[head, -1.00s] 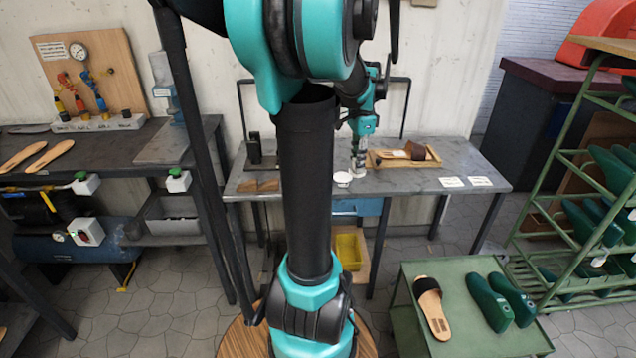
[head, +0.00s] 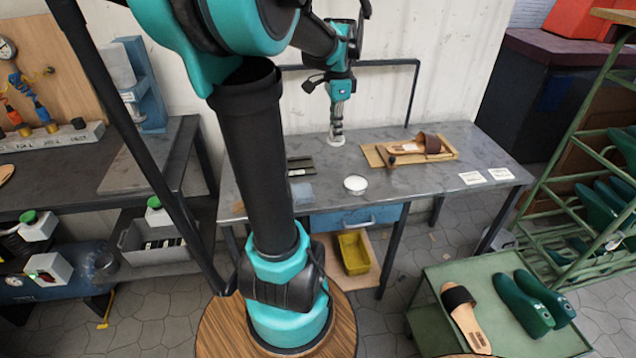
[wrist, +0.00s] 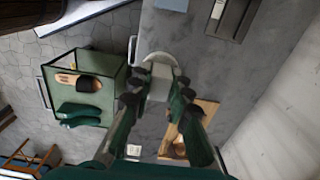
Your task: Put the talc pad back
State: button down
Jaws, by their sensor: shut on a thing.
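My gripper (head: 337,128) is shut on a small pale piece, which I take to be the talc pad (head: 336,140). In the wrist view the pad (wrist: 159,84) shows as a whitish block between the two fingers. It appears held above the bench, though the height is hard to judge. A round white dish (head: 355,183) sits on the grey bench (head: 385,200) near its front edge. In the wrist view the dish (wrist: 158,58) lies just beyond the pad, partly hidden by it and the fingers.
A wooden board (head: 375,157) with a brown-strapped sandal (head: 425,146) lies right of the dish. White cards (head: 472,178) lie further right. A dark slotted rack (head: 300,166) and a pale blue piece (head: 300,194) are at left. A green cart (head: 450,270) stands in front.

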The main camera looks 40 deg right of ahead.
jog(key=shift+w+f, duration=0.2)
jog(key=shift+w, duration=0.1)
notch_tip(320, 180, down, 20)
jog(key=shift+w+r, duration=0.1)
jog(key=shift+r, duration=0.1)
jog(key=shift+f, duration=0.15)
jog(key=c, duration=1.4)
grip_release()
